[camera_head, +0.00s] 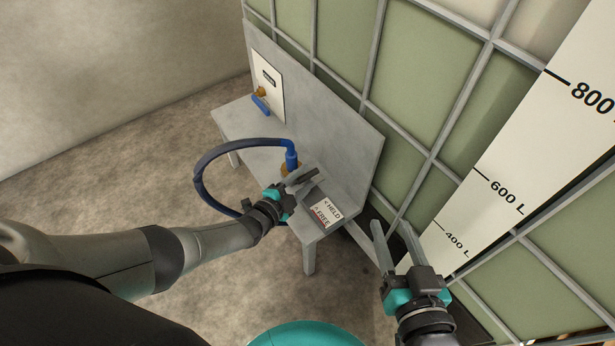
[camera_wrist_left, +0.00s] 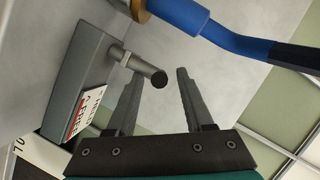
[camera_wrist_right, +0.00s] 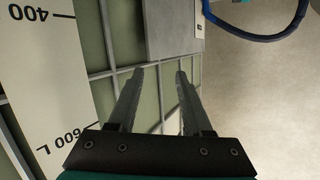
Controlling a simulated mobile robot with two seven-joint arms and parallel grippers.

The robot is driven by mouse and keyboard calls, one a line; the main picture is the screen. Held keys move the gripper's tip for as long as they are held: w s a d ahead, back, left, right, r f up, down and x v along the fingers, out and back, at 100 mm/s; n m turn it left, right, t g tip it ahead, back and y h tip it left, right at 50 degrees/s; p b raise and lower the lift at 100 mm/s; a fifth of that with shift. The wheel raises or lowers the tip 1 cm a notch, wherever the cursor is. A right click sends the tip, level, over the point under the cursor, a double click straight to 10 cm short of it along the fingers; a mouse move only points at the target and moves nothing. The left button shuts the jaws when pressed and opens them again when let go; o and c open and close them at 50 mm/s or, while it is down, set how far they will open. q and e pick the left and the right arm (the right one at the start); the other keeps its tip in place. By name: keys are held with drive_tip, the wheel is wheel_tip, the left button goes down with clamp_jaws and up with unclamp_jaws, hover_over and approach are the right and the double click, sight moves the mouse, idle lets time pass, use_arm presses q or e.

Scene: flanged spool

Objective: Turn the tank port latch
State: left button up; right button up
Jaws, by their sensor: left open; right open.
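The tank port latch shows in the left wrist view as a grey bar handle (camera_wrist_left: 140,67) with a dark round end, standing out from a grey block (camera_wrist_left: 75,85). The block carries a label (camera_wrist_left: 88,112), whose words HELD and FREE read in the head view (camera_head: 326,212). My left gripper (camera_wrist_left: 160,74) is open, with the handle's end between or just beyond its fingertips; contact cannot be told. In the head view my left gripper (camera_head: 303,180) covers most of the latch. My right gripper (camera_head: 392,226) is open and empty, to the right of the bench, near the tank.
A blue-ended hose (camera_head: 291,155) rises from a brass fitting beside the latch and loops left around my left gripper. The grey bench (camera_head: 240,115) has a back panel with a blue-handled valve (camera_head: 261,103). The gridded tank wall (camera_head: 410,110) stands behind. Floor at left is clear.

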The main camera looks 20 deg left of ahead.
use_arm(q)
drive_tip(key=shift+b+x, duration=0.5)
drive_tip(key=shift+x, duration=0.45)
use_arm(e)
drive_tip(key=shift+s+a+r+m+t+y, duration=0.4)
drive_tip(key=shift+r+t, duration=0.3)
drive_tip(key=shift+t, duration=0.4)
drive_tip(key=shift+s+a, duration=0.1)
use_arm(q)
clamp_jaws()
